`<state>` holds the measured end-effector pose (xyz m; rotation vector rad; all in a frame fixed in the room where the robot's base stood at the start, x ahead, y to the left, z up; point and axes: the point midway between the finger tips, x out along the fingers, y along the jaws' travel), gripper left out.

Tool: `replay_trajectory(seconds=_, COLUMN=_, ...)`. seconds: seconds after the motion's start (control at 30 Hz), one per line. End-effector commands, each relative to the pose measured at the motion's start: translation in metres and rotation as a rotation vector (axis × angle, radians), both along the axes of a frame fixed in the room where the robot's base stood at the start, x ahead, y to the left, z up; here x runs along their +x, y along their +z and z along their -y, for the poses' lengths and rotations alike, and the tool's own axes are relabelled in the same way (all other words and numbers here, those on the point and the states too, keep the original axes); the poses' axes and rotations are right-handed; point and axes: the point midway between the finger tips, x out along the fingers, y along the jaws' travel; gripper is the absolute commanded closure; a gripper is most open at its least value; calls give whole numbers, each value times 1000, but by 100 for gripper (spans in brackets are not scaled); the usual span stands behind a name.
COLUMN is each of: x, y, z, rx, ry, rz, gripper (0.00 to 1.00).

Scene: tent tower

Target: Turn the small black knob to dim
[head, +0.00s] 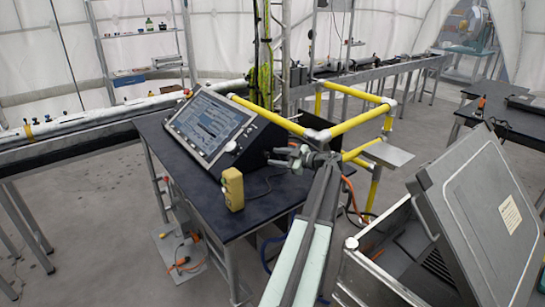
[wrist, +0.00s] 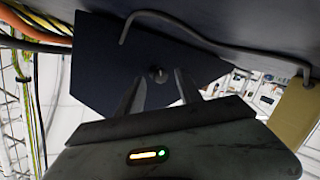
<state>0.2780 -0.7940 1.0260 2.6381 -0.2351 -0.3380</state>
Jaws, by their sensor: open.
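The dark console (head: 255,145) with a lit screen (head: 212,122) stands tilted on the dark table (head: 265,205). Its dark side panel fills the middle of the wrist view (wrist: 95,60). A small round knob (wrist: 158,74) sticks out of that panel, looking grey in this light. Its setting cannot be read. My gripper (wrist: 160,88) is open, with one finger to each side of the knob in the picture. Whether the fingers touch it cannot be told. In the head view my gripper (head: 288,156) is just right of the console's side, and the knob is not clear there.
A yellow box (head: 232,189) stands on the table in front of the console, and a cable runs from it. Yellow railing (head: 350,125) passes behind my gripper. A large open grey case (head: 480,205) stands at right. Orange cables (wrist: 38,40) hang at the wrist view's upper left.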

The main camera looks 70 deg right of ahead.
Motion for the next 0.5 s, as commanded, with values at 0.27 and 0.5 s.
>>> replay_trajectory(seconds=0.27, x=-47, y=10, z=-11, rx=1, ry=-2, rz=0, gripper=58)
replay_trajectory(seconds=0.5, x=-52, y=10, z=-12, rx=0, ry=0, rz=-1, gripper=58)
